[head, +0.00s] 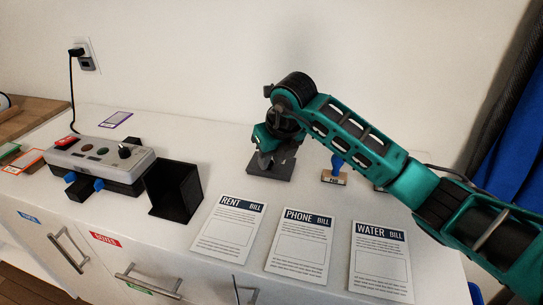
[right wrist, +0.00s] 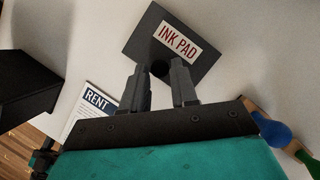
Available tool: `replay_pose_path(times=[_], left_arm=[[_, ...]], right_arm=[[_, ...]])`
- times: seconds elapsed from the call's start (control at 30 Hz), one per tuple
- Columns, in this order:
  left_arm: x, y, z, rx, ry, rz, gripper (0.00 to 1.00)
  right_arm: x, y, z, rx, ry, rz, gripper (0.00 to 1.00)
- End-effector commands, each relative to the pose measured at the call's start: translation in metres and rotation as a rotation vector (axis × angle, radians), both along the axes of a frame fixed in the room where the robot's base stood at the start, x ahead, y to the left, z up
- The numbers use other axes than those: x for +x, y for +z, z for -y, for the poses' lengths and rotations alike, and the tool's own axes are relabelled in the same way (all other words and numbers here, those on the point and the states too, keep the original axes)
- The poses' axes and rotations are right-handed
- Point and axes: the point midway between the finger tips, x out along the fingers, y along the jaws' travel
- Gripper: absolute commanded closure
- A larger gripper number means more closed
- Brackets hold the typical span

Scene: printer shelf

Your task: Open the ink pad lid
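The ink pad (head: 272,171) is a flat dark grey block on the white counter top, partly covered by my right gripper in the head view. In the right wrist view the ink pad (right wrist: 143,48) shows a white label with red letters, and a dark round knob stands at its near edge. My right gripper (right wrist: 160,72) is open, its two fingers apart on either side of the knob. In the head view my right gripper (head: 265,160) points down over the ink pad. I cannot tell whether the fingers touch it. The lid looks shut. My left gripper is not in view.
Rent (head: 229,232), phone (head: 300,241) and water (head: 381,262) bills lie along the front of the counter. A blue-handled stamp (head: 335,172) stands right of the ink pad. A black open box (head: 173,190) and a grey button device (head: 98,163) are at left.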

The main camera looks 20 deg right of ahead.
Motion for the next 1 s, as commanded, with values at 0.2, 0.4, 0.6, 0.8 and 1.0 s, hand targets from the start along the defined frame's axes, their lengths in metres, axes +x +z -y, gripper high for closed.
replay_pose_path(times=[0.2, 0.4, 0.6, 0.8, 1.0], left_arm=[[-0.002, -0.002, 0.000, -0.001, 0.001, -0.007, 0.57], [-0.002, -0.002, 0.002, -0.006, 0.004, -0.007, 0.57], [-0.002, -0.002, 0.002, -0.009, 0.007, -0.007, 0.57], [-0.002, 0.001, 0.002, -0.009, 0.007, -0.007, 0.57], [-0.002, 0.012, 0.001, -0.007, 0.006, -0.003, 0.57]], right_arm=[[0.000, 0.000, 0.000, 0.000, 0.000, 0.000, 0.93], [0.000, 0.000, 0.000, 0.000, 0.000, 0.000, 1.00], [0.000, 0.000, 0.000, 0.000, 0.000, 0.000, 1.00], [0.001, 0.002, 0.001, 0.005, -0.001, -0.009, 1.00], [0.004, 0.009, 0.003, 0.042, -0.003, -0.064, 1.00]])
